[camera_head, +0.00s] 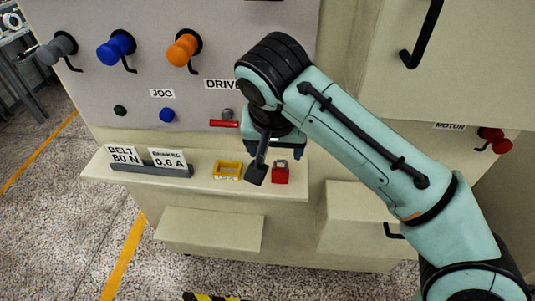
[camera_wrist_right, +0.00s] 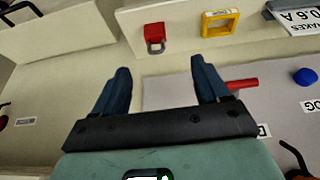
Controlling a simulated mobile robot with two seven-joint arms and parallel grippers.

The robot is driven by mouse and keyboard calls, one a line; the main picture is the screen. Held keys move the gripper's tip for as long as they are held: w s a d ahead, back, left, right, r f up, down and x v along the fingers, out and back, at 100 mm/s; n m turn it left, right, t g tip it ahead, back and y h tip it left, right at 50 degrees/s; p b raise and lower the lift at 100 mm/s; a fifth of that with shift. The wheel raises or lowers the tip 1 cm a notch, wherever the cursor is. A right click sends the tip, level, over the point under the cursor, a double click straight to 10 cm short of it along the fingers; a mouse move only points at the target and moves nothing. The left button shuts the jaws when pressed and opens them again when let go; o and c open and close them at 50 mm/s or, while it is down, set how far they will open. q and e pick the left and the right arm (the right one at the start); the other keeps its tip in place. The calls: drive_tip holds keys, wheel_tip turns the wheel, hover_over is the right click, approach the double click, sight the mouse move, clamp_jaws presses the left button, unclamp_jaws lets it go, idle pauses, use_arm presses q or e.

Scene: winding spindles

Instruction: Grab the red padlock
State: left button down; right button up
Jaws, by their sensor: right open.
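The red padlock (camera_head: 280,173) stands on the cream ledge at the front of the machine, with its grey shackle upward in the head view. It also shows at the top of the right wrist view (camera_wrist_right: 154,36), ahead of the fingers and apart from them. My right gripper (camera_head: 275,154) is just behind and above the padlock in the head view, partly hidden by its own dark wrist parts. In the wrist view my right gripper (camera_wrist_right: 160,68) has its two blue fingers wide apart with nothing between them. My left gripper is not in view.
A yellow frame-like block (camera_head: 227,170) sits left of the padlock. Sign plates (camera_head: 168,160) stand in a dark holder at the ledge's left. A red lever (camera_head: 224,124) and several knobs project from the grey panel behind. The ledge (camera_head: 297,188) is bare around the padlock's front.

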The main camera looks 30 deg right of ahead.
sight(281, 164)
drive_tip(key=shift+d+r+b+x, duration=0.15)
drive_tip(key=shift+b+x, duration=0.65)
drive_tip(key=shift+x, duration=1.4)
drive_tip(key=shift+d+b+x, duration=0.3)
drive_tip(key=shift+b+x, duration=0.45)
drive_tip(key=shift+x, duration=1.45)
drive_tip(key=shift+d+r+b+x, duration=0.15)
drive_tip(key=shift+b+x, duration=0.65)
drive_tip(key=shift+x, duration=1.4)
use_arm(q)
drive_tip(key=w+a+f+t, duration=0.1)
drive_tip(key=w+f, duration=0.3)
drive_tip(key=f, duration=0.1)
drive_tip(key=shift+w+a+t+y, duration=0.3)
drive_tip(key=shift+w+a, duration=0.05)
use_arm(e)
drive_tip(key=shift+w, duration=0.15)
drive_tip(key=c, duration=1.2)
